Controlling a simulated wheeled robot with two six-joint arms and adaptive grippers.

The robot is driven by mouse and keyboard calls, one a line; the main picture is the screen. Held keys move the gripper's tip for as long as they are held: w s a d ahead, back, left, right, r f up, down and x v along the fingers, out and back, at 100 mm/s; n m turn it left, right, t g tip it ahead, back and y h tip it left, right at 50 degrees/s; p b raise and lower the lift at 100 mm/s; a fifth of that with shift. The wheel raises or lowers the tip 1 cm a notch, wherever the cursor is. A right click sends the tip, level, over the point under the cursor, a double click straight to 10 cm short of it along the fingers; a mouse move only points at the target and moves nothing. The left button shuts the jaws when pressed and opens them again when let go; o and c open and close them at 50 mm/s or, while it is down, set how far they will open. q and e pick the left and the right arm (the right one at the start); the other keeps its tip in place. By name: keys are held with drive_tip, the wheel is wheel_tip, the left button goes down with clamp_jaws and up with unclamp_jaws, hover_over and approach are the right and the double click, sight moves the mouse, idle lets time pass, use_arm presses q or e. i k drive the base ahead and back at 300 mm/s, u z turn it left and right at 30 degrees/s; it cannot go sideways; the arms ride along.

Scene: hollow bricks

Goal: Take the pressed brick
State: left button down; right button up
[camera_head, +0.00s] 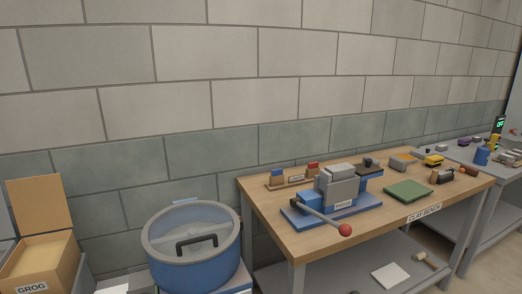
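A grey block-shaped press (337,187) with blue parts stands on a blue base plate (333,212) on the wooden bench. Its lever ends in a red ball (345,230) that reaches toward the bench's front edge. I cannot make out a pressed brick for certain; the grey blocks on the press may be its own parts. Neither of my grippers shows in this view.
The wooden bench (270,215) is labelled "CLAY BENCH". A green mat (408,191) lies right of the press. A blue lidded drum (196,262) and an open box labelled "GROG" (50,262) stand at left. A grey table (490,172) with several small items is at right.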

sight(341, 171)
drive_tip(key=u, duration=0.05)
drive_tip(key=k, duration=0.65)
drive_tip(key=z, duration=0.6)
drive_tip(key=i, duration=0.6)
drive_tip(key=z, duration=0.8)
drive_tip(key=i, duration=1.1)
drive_tip(key=u, duration=0.3)
